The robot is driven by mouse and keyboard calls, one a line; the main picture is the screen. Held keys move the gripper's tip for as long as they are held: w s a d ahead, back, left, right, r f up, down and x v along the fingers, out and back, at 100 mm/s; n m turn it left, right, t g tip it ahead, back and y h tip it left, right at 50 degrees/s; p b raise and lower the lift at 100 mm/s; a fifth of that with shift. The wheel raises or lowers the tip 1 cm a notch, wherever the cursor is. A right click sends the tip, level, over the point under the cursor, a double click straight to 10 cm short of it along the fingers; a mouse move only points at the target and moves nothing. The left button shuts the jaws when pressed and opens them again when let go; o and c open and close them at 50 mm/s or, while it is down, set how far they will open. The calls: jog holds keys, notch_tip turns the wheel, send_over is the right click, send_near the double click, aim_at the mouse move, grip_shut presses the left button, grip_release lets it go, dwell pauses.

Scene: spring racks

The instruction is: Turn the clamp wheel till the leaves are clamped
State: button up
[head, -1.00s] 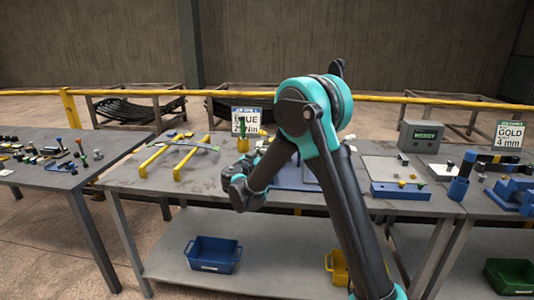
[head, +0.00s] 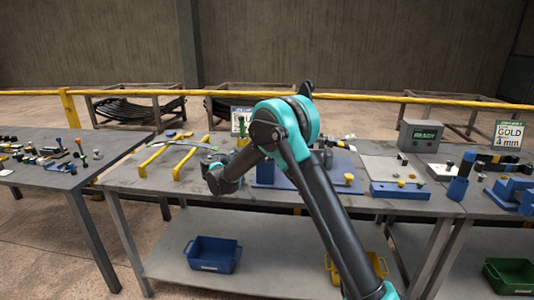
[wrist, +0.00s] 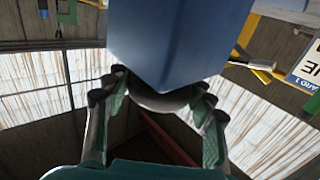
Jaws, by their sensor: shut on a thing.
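In the wrist view, a large blue block (wrist: 182,40), part of the clamp fixture, fills the top middle. Under it is a dark, rounded rim (wrist: 165,100), which looks like the clamp wheel; most of it is hidden. My gripper (wrist: 160,103) has a finger on either side of this rim and is shut on it. In the head view the blue fixture (head: 264,174) stands on the middle table, partly behind my arm. My wrist is at its left side, and the fingers and wheel cannot be made out there. The leaves in the clamp are not clearly visible.
A grey box with a green display (head: 420,136) and a blue-edged plate (head: 400,190) are to the right. A blue bin (head: 212,254) sits on the lower shelf.

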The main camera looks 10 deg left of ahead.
jog(key=o, duration=1.2)
jog(key=v, duration=1.2)
